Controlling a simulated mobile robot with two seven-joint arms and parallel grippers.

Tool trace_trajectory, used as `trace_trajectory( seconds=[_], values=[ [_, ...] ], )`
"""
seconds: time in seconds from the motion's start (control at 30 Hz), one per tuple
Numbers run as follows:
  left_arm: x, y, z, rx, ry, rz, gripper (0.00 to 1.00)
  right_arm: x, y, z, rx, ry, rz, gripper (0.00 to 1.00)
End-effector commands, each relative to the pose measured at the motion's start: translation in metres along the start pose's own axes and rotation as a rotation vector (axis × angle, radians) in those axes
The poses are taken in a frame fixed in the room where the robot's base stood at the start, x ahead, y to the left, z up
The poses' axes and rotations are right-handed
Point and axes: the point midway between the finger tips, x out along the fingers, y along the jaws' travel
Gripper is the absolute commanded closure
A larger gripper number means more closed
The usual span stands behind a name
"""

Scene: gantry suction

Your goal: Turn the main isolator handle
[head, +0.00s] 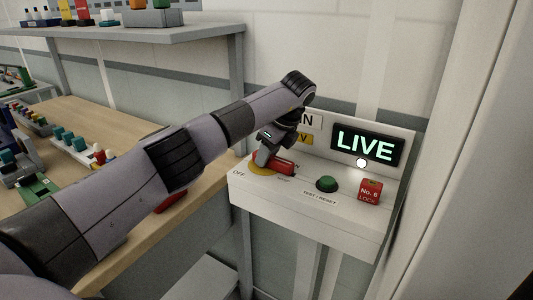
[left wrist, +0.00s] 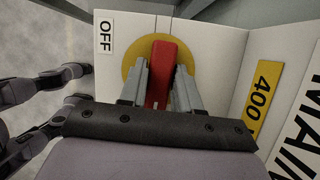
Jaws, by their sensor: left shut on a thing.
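The main isolator handle (head: 285,167) is a red bar on a yellow disc (head: 258,168), on top of a white panel box (head: 290,203). In the left wrist view the red handle (left wrist: 160,75) lies between the two grey fingers, with the yellow disc (left wrist: 132,68) around it. My left gripper (head: 266,158) is shut on the handle; it also shows in the left wrist view (left wrist: 160,90). An OFF label (left wrist: 106,37) is beside the disc. A lit sign (head: 366,146) reads LIVE. My right gripper is not in view.
A green button (head: 327,184) and a red No. 6 lock (head: 370,191) sit on the panel, right of the handle. A wooden bench (head: 110,130) with several parts stands at the left, under a grey shelf (head: 130,35). A wall post bounds the right.

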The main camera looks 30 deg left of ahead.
Motion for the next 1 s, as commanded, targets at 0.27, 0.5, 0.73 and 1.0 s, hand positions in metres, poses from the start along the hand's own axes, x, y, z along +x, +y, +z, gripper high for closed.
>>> trace_trajectory(
  seconds=[0.27,0.5,0.73,1.0],
  values=[
    [-0.0023,-0.0012,0.0024,-0.071,-0.002,0.021,1.00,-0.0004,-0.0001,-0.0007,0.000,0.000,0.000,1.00],
    [-0.0023,-0.0013,0.0023,-0.081,-0.002,0.025,1.00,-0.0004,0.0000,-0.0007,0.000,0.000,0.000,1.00],
    [-0.0024,-0.0013,0.0023,-0.081,-0.002,0.024,1.00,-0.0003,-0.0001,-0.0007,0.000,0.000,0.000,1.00],
    [-0.0012,-0.0007,0.0011,-0.078,0.000,0.028,0.47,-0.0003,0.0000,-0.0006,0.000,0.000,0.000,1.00]
  ],
)
